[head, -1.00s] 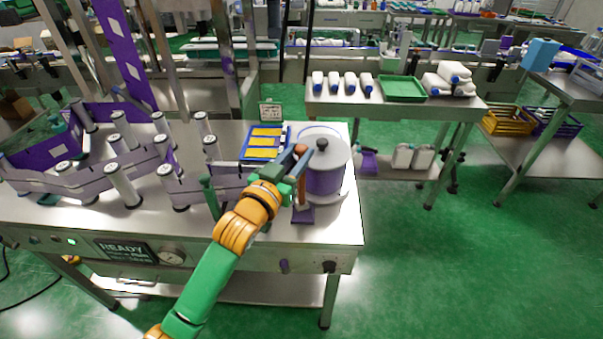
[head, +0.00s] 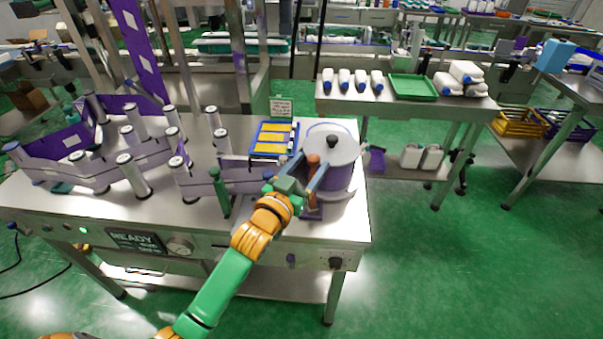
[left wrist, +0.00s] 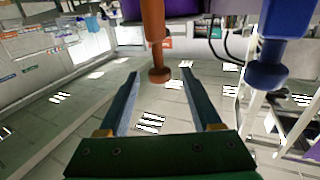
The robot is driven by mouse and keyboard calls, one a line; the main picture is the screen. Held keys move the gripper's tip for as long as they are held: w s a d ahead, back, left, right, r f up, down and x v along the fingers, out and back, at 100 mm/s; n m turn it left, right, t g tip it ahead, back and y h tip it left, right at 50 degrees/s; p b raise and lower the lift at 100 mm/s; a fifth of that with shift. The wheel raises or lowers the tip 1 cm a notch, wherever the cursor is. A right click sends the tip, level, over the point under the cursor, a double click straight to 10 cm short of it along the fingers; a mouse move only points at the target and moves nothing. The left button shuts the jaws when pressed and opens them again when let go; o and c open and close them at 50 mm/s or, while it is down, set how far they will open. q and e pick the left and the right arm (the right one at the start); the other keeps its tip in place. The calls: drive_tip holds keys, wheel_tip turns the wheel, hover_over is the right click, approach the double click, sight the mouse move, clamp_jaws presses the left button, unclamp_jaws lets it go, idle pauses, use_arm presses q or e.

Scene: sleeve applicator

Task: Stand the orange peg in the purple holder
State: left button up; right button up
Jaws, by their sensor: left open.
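The orange peg (head: 313,160) is upright in the head view, its rounded knob on top. Its shaft runs down to the small purple holder (head: 313,213) at the front right of the bench, and it appears to stand there. My arm partly hides the shaft and foot, so the fit is unclear. My left gripper (head: 306,176) is open, with its fingers beside the upper peg. In the left wrist view the peg (left wrist: 154,35) shows between the two spread fingers (left wrist: 160,73), with gaps at both sides of its knob. My right gripper is not in view.
A white-lidded purple roll (head: 338,175) stands close behind the peg. A blue tray with yellow pieces (head: 272,138) lies behind. Several grey-white rollers (head: 133,178) and a green post (head: 220,190) stand left. A blue-knobbed post (left wrist: 270,75) shows in the left wrist view.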

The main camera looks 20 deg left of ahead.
use_arm(q)
drive_tip(key=s+a+b, duration=0.1)
drive_tip(key=s, duration=1)
drive_tip(key=shift+s+a, duration=0.15)
drive_tip(key=s+d+f+g+y, duration=0.1)
drive_tip(key=s+f+g, duration=0.6)
drive_tip(key=s+f, duration=0.3)
drive_tip(key=s+f+g+y, duration=0.1)
drive_tip(key=s+f+g, duration=0.65)
drive_tip(key=f, duration=0.55)
wheel_tip(320, 180, down, 13)
drive_tip(key=s, duration=0.2)
drive_tip(key=s+a+f+m+g, duration=0.1)
drive_tip(key=s+a+f+g, duration=0.1)
drive_tip(key=s+f, duration=1)
drive_tip(key=shift+s, duration=0.25)
